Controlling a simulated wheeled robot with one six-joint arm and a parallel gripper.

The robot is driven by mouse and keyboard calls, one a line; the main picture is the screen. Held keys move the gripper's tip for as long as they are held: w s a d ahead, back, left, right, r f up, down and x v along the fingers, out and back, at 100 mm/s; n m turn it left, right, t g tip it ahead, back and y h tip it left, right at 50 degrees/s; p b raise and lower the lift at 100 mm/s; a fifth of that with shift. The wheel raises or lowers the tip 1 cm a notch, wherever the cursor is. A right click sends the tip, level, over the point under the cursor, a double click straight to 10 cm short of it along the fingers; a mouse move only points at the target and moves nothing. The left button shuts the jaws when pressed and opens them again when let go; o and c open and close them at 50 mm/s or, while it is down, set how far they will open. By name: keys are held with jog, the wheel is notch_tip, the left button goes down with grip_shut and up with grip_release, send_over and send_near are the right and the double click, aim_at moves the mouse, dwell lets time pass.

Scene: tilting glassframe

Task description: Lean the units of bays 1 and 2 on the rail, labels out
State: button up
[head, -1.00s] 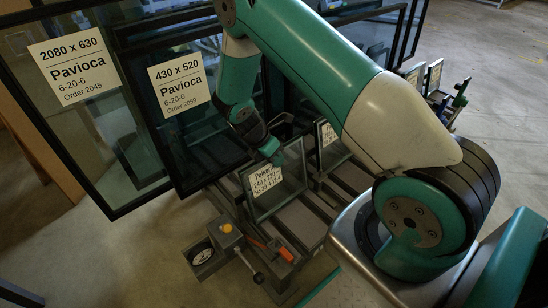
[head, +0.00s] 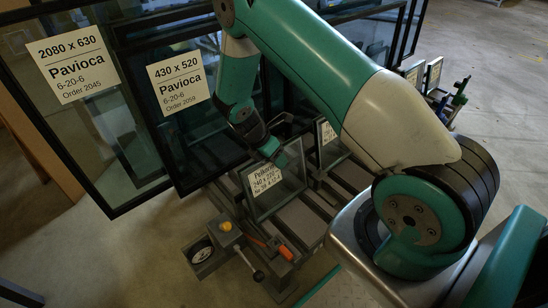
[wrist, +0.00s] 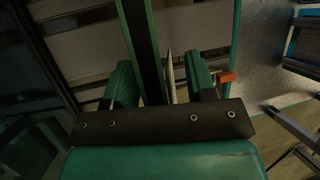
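A small glass unit (head: 282,200) with a dark edge and a white Pelkan label stands in the nearest bay of the dark slatted frame (head: 300,221). Its label faces the head camera. My gripper (head: 274,150) is at its top edge. In the wrist view, the gripper's two green fingers (wrist: 163,82) stand apart, one on each side of the unit's edge (wrist: 147,50), with a visible gap on the right. A second labelled unit (head: 331,154) stands in the bay behind, partly hidden by my arm. I cannot tell the rail apart clearly.
Large framed panes with 2080 x 630 (head: 70,70) and 430 x 520 (head: 179,84) labels stand close at left. A base with a yellow knob (head: 226,226), a lever (head: 257,275) and an orange handle (head: 284,251) is in front. More labelled units (head: 433,74) stand at back right.

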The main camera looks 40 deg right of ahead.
jog(key=shift+f, duration=0.1)
jog(key=p+v, duration=0.5)
jog(key=v, duration=1.2)
jog(key=shift+r, duration=0.35)
jog(key=s+a+r+m+t+y, duration=0.1)
jog(key=s+a+r+m+y, duration=0.2)
jog(key=r, duration=0.4)
jog(key=s+a+r+m+t+y, duration=0.1)
jog(key=s+a+r+m, duration=0.2)
jog(key=s+a+r, duration=0.3)
jog(key=s+a+r+m+y, duration=0.25)
jog(key=s+r, duration=0.25)
jog(key=s, duration=0.3)
jog(key=s+a+r+m+y, duration=0.25)
jog(key=s+a+r, duration=0.2)
jog(key=s, duration=0.35)
notch_tip(320, 180, up, 28)
jog(key=m+p, duration=0.1)
jog(key=p, duration=2.7)
jog(key=shift+s+t, duration=0.3)
jog(key=shift+s, duration=0.15)
